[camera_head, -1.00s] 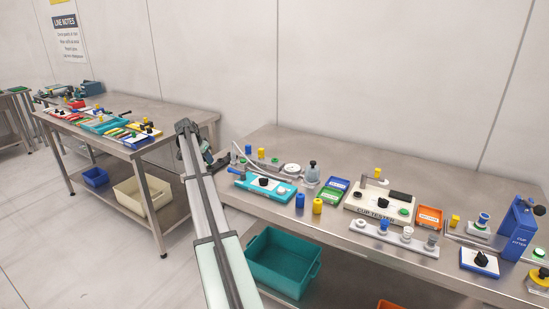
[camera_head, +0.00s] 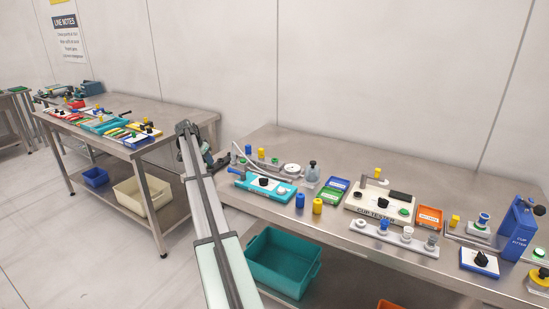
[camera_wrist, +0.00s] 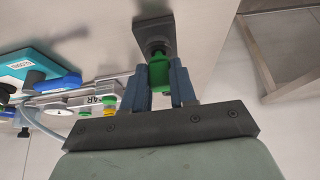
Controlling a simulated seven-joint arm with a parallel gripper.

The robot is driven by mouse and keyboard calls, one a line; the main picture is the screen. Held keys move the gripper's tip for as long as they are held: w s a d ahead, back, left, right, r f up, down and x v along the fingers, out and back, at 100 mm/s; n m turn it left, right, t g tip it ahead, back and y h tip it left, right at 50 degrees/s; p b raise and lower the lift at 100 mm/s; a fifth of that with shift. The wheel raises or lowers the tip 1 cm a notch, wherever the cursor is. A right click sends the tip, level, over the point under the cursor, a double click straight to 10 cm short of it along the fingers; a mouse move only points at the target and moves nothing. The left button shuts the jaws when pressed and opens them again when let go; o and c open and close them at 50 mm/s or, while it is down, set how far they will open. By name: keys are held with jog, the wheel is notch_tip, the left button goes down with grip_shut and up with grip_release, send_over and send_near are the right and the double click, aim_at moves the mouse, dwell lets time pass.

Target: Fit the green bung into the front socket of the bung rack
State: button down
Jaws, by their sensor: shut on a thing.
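In the wrist view my gripper (camera_wrist: 161,92) is shut on the green bung (camera_wrist: 159,73), with one blue-grey finger on each side. A dark grey block (camera_wrist: 147,28) with a round dark part lies just beyond the bung's far end; I cannot tell whether they touch. A pale rack-like piece (camera_wrist: 92,101) with green and yellow parts is left of the gripper, partly cut by it; I cannot tell for sure that it is the bung rack. In the head view my gripper (camera_head: 214,158) is small, mostly behind my arm, at the left end of the right bench, and the held bung cannot be made out.
The right bench (camera_head: 330,160) holds a teal device (camera_head: 262,187), a blue bung (camera_head: 300,201), a yellow bung (camera_head: 317,206) and a cream tester (camera_head: 376,212). A teal bin (camera_head: 283,262) is below. Another crowded bench (camera_head: 160,112) stands left.

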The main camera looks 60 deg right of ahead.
jog(key=shift+f, duration=0.55)
jog(key=c, duration=0.8)
grip_release()
jog(key=shift+a+r, duration=0.1)
jog(key=shift+r, duration=0.05)
jog(key=v, duration=0.5)
jog(key=shift+a+r, duration=0.15)
jog(key=shift+r, duration=0.15)
dwell(0.4)
